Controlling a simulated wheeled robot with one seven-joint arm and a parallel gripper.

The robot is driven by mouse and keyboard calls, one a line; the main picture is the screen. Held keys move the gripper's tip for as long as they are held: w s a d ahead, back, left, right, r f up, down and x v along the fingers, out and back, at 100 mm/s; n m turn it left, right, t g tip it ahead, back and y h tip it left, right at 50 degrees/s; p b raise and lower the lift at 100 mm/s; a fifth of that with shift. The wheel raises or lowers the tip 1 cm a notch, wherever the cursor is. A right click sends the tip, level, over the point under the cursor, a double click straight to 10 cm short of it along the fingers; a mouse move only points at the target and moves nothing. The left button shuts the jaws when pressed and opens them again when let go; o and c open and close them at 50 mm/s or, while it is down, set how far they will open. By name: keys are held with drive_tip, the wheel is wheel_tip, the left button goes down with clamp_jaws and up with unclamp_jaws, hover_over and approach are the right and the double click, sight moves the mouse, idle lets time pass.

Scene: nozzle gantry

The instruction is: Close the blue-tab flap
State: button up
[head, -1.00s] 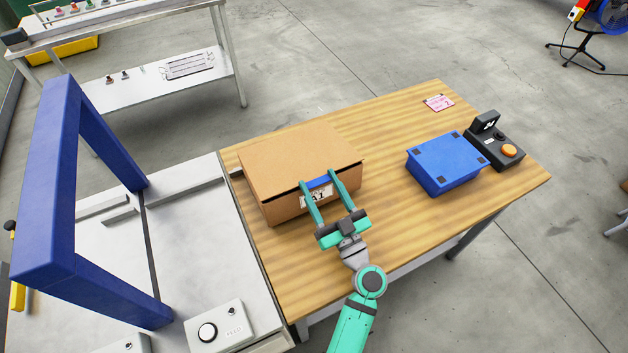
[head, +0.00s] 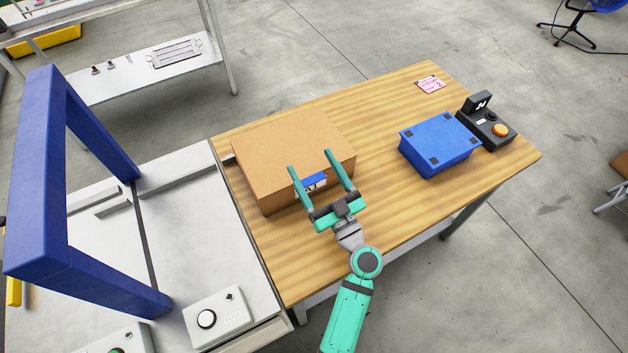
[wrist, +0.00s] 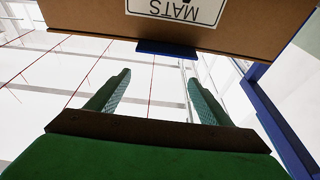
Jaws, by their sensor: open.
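The brown cardboard box (head: 262,195) stands on the wooden table, its top flap (head: 290,140) lying flat or nearly so. The blue tab (head: 314,180) is at the flap's front edge, above a white label. In the wrist view the box is upside down, with the blue tab (wrist: 167,48) along its edge and the "MATS" label (wrist: 178,8). My gripper (head: 310,160) is open and empty. Its fingers appear on either side of the tab in the head view. The wrist view shows both fingers (wrist: 155,90) apart, with nothing between them. Contact with the flap cannot be told.
A blue box (head: 437,148) and a black device with an orange button (head: 490,122) stand to the right. A pink card (head: 431,85) lies behind them. A blue gantry frame (head: 45,180) stands at left. Bare wooden table (head: 375,125) separates the boxes.

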drive_tip(key=s+r, duration=1.1)
drive_tip(key=s, duration=0.3)
drive_tip(key=shift+d+r, duration=0.2)
drive_tip(key=shift+r, duration=0.2)
drive_tip(key=s+d+f+m+h, duration=0.1)
drive_tip(key=s+f+m+h, duration=0.1)
drive_tip(key=f, duration=0.4)
drive_tip(key=s+d+f+m+g+h, duration=0.1)
drive_tip(key=s+f+m+h, duration=0.1)
drive_tip(key=f, duration=0.4)
drive_tip(key=s+d+f+m+g+h, duration=0.1)
drive_tip(key=s+f+m+h, duration=0.1)
drive_tip(key=f+m+h, duration=0.2)
drive_tip(key=shift+s+d+f+h, duration=0.1)
drive_tip(key=shift+d+f+h, duration=0.05)
drive_tip(key=shift+f+h, duration=0.55)
drive_tip(key=shift+d+f+h, duration=0.1)
drive_tip(key=shift+f+h, duration=0.3)
drive_tip(key=shift+f, duration=0.5)
drive_tip(key=s+a+f+n+h, duration=0.1)
drive_tip(key=s+a+f, duration=0.1)
drive_tip(key=s, duration=1.3)
drive_tip(key=shift+s+n+g, duration=0.2)
drive_tip(key=shift+n+g, duration=0.2)
